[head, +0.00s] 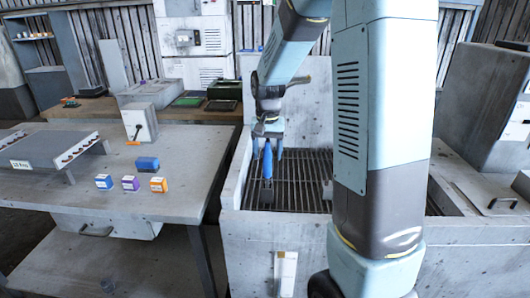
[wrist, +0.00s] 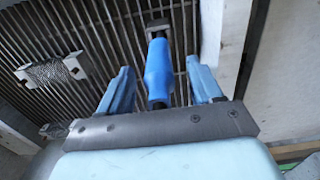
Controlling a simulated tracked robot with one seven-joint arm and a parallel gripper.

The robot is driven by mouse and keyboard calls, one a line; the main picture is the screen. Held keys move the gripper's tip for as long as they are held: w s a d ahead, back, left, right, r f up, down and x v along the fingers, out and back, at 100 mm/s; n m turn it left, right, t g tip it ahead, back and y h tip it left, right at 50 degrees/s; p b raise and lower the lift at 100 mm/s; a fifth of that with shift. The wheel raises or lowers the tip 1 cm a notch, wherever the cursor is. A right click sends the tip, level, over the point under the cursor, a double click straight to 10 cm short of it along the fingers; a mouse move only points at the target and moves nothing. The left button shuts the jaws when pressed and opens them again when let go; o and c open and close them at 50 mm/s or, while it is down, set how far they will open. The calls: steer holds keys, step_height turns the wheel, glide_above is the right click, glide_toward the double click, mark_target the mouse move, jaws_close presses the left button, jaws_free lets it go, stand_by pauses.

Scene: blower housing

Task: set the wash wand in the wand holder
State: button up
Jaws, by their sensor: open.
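The wash wand (head: 267,163) has a blue handle and stands over the slatted grate of the wash basin. In the wrist view the blue handle (wrist: 158,72) leads to a thin metal rod. A small grey block (wrist: 158,27) sits at the rod, just past the handle; it looks like the wand holder, but I cannot tell how fully the wand sits in it. The block shows dark in the head view (head: 266,194). My gripper (wrist: 160,68) is open, with one blue finger on each side of the handle and visible gaps between.
The basin's pale walls (head: 233,180) stand close around the grate (head: 300,170). A mesh cylinder between white blocks (wrist: 52,73) lies on the grate. The left bench (head: 185,200) holds several small boxes, a blue block (head: 148,163) and a grey fixture (head: 50,150).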

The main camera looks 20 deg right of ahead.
step_height(320, 180, up, 14)
steer(key=shift+f, duration=0.25)
stand_by(0.6)
steer(key=s+a+r+n+t, duration=0.1)
steer(key=s+n+t, duration=0.3)
steer(key=s, duration=2.1)
steer(key=shift+r+n+t, duration=0.3)
steer(key=shift+r+t, duration=0.3)
steer(key=shift+t, duration=0.2)
